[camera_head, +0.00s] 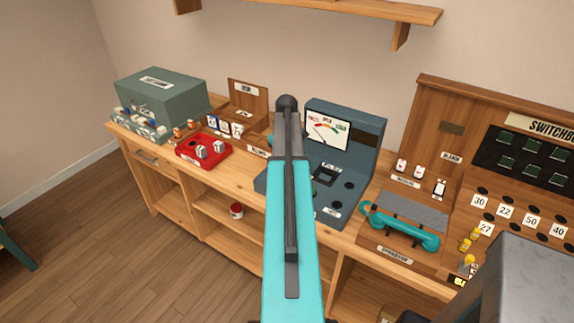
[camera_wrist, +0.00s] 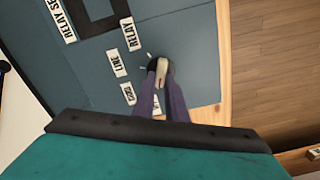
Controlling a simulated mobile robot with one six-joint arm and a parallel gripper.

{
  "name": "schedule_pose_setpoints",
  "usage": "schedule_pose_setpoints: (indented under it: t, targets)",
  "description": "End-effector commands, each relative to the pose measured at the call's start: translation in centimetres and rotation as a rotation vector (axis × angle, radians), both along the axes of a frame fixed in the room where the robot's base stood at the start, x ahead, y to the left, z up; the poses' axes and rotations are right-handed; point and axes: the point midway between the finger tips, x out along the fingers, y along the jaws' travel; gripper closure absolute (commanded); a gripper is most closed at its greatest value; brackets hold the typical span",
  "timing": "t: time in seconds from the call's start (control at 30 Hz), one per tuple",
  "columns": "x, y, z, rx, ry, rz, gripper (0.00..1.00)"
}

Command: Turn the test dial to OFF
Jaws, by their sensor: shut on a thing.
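The test dial (camera_wrist: 163,68) shows in the wrist view as a dark round knob with a cream pointer bar, on the blue-grey panel of the test set (camera_wrist: 90,78). My gripper (camera_wrist: 162,84) has its two dark fingers closed on either side of the bar. White labels sit left of the dial: RELAY (camera_wrist: 130,34), LINE (camera_wrist: 118,64) and a third, too small to read surely (camera_wrist: 128,93). The bar lies roughly along the fingers; I cannot tell which label it points to. In the head view, the test set (camera_head: 357,128) stands behind my arm, which hides the dial and gripper.
A teal handset (camera_head: 405,232) lies right of the test set, before the switchboard (camera_head: 525,150). A red tray (camera_head: 203,150) and a grey-green box (camera_head: 160,98) stand left on the wooden bench. A shelf (camera_head: 340,8) hangs above.

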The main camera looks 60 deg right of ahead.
Motion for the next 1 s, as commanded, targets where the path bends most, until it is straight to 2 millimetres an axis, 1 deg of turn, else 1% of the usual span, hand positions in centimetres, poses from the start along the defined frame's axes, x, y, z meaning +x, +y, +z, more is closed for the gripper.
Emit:
schedule_pose_setpoints:
  t: [0.03, 0.5, 0.53, 0.6, 0.63, 1.0]
  targets:
    - [0.03, -0.22, 0.17, -0.007, -0.001, 0.009, 1.0]
    - [0.05, -0.21, 0.19, -0.007, -0.003, 0.026, 1.0]
    - [0.06, -0.21, 0.19, -0.007, -0.002, 0.026, 0.83]
    - [0.06, -0.19, 0.17, -0.006, -0.002, 0.026, 0.71]
    - [0.05, -0.16, 0.15, -0.005, -0.002, 0.026, 0.7]
    - [0.04, -0.04, 0.16, -0.002, -0.001, 0.025, 0.7]
